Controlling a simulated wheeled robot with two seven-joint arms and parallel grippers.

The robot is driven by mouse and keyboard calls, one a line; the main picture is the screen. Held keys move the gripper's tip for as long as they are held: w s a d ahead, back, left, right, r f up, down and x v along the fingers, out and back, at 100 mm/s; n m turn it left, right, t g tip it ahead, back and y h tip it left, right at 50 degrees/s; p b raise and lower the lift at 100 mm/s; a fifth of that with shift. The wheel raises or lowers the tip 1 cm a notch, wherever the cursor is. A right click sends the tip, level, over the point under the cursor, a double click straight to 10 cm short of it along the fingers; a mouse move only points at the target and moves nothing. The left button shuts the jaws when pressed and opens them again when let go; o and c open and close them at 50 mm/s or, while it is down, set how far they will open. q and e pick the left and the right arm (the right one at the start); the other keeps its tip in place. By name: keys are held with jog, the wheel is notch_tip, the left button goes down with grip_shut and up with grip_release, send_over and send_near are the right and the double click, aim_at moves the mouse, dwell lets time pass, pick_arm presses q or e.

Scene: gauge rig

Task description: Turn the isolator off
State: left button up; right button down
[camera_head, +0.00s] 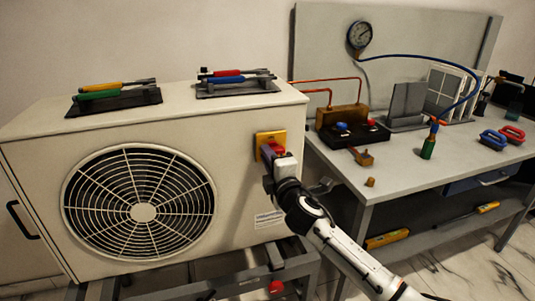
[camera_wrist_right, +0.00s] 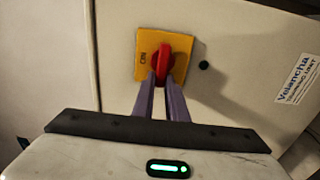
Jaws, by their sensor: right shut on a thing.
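The isolator is a yellow square plate (camera_head: 263,138) on the front of the white outdoor unit, near its right edge. Its red knob (camera_head: 278,149) is partly hidden by my right gripper (camera_head: 272,153) in the head view. In the right wrist view the yellow plate (camera_wrist_right: 143,58) bears the word "ON" at its left, and the red knob (camera_wrist_right: 164,61) stands at its middle. The two fingers of my right gripper (camera_wrist_right: 162,82) are shut on the knob's lower part. My left gripper is not in view.
The white outdoor unit (camera_head: 240,185) has a round fan grille (camera_head: 143,201). Tool holders (camera_head: 115,100) with screwdrivers lie on top. A grey workbench (camera_head: 405,168) at the right carries a manifold block (camera_head: 345,118), a gauge (camera_head: 360,35) and hoses.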

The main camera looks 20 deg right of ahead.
jog(key=shift+f, duration=0.1)
dwell(0.4)
jog(key=c, duration=1.8)
grip_release()
jog(key=shift+o, duration=0.2)
jog(key=s, duration=1)
jog(key=shift+s+d, duration=0.15)
jog(key=shift+d, duration=0.05)
jog(key=s+a+f+m+g+y, duration=0.1)
jog(key=s+f+m+g, duration=0.25)
jog(key=s+f, duration=0.5)
jog(key=s+a+f+m+g, duration=0.15)
jog(key=s+f+m, duration=0.3)
jog(key=f, duration=0.75)
jog(key=s+f+m+g, duration=0.2)
jog(key=s+f+m, duration=0.2)
jog(key=s, duration=0.6)
jog(key=s+f+m+g+y, duration=0.1)
jog(key=s+f+m, duration=0.3)
jog(key=s+f, duration=0.4)
jog(key=shift+s+a+f+g, duration=0.3)
jog(key=shift+s+g, duration=0.4)
jog(key=shift+s, duration=0.55)
